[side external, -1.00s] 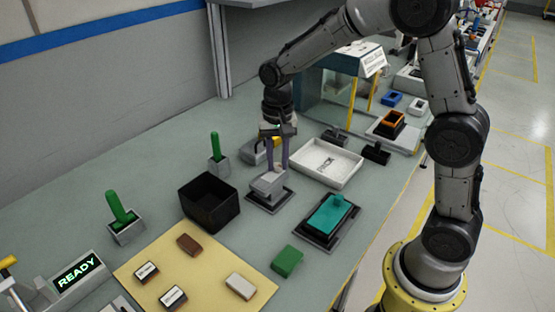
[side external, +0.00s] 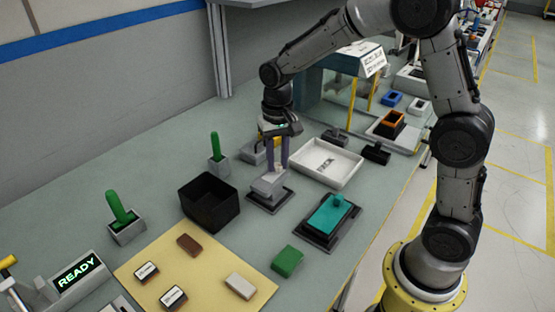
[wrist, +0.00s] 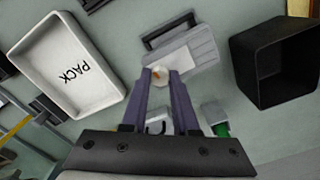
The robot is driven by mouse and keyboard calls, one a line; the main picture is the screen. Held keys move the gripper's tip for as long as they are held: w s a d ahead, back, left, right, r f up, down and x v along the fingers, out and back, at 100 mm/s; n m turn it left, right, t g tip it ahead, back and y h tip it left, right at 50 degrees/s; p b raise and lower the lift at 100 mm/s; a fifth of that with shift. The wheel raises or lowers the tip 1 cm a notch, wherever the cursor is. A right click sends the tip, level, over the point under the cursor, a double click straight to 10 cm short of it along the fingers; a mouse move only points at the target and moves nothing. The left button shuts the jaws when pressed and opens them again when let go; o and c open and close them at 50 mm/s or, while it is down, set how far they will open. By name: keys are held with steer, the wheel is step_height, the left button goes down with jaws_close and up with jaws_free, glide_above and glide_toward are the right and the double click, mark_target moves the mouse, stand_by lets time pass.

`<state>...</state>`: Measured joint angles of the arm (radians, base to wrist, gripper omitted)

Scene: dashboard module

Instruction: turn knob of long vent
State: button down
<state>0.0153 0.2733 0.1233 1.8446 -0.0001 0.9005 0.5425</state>
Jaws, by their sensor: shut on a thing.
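The long vent (side external: 265,187) is a light grey block on a dark base plate near the middle of the bench. In the wrist view the vent (wrist: 197,48) shows slats on its top and a dark handle-like frame edge beyond it. My gripper (side external: 277,170) points down over the vent. In the wrist view my gripper (wrist: 162,76) has its two purple fingers shut on the vent's small pale knob (wrist: 161,73), which carries an orange mark. In the side view the fingers hide most of the knob.
A black bin (side external: 209,203) stands left of the vent. A white PACK tray (side external: 327,163) lies to its right. A teal block on a dark base (side external: 330,218) sits in front. A green lever (side external: 214,147) stands behind the bin.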

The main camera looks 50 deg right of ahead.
mark_target(278, 165)
steer(key=n, duration=0.3)
steer(key=shift+n, duration=0.4)
steer(key=n, duration=0.8)
steer(key=shift+n, duration=1.8)
steer(key=c, duration=0.7)
jaws_free()
steer(key=shift+o, duration=0.2)
step_height(278, 165, up, 14)
